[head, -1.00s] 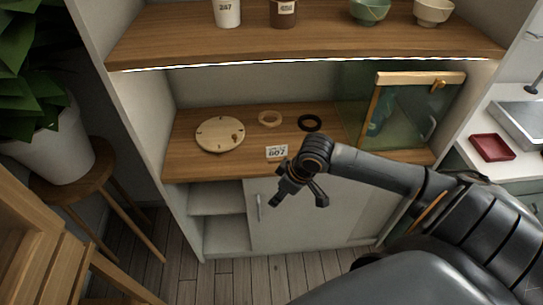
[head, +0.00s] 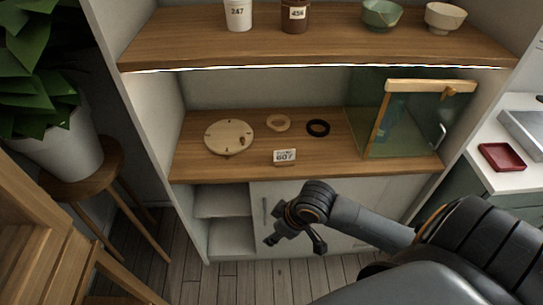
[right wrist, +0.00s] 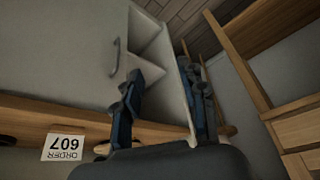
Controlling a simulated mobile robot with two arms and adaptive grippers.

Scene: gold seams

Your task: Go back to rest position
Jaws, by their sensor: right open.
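My right gripper (head: 294,240) hangs in front of the cabinet's lower white door, below the wooden counter. Its fingers are apart and nothing is between them. In the right wrist view the two dark fingers (right wrist: 170,98) are spread, with the cabinet front and floor beyond. My right arm comes in from the lower right. My left gripper is not in the head view.
The counter (head: 200,167) holds a round wooden disc (head: 228,138), a tan ring (head: 278,122), a black ring (head: 318,127), a 607 card (head: 285,156) and a glass box (head: 402,125). A stool with a plant (head: 60,145) stands left. A red tray (head: 501,157) lies right.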

